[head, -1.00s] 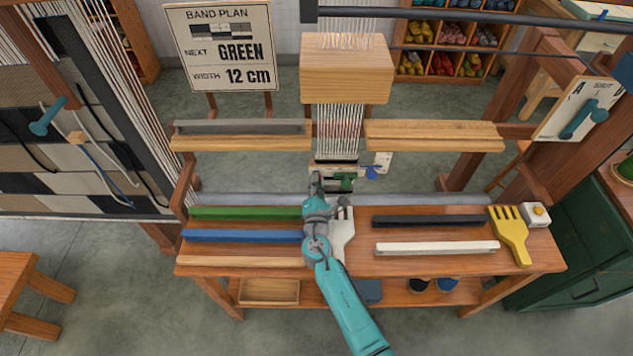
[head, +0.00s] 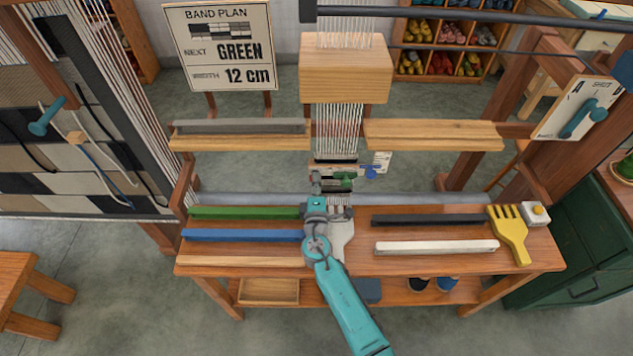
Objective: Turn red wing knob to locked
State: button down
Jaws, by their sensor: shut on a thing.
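My gripper (head: 316,179) reaches to the left end of a small pale panel under the hanging threads, at the loom's middle. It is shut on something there. My own gripper and wrist hide what is between the fingers. A green knob (head: 343,176) and a blue knob (head: 371,171) sit just right of my gripper. A small white label card (head: 382,160) stands behind them.
Green (head: 245,212) and blue (head: 242,235) bars lie left of my arm on the wooden bench (head: 330,268). Black (head: 428,220) and white (head: 437,247) bars lie right. A yellow comb (head: 511,234) lies far right. A wooden block (head: 346,68) hangs above.

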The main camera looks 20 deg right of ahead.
jog(key=shift+d, duration=0.1)
dwell(0.5)
jog(key=c, duration=1.2)
grip_release()
jog(key=shift+c, duration=0.2)
jog(key=v, duration=1.2)
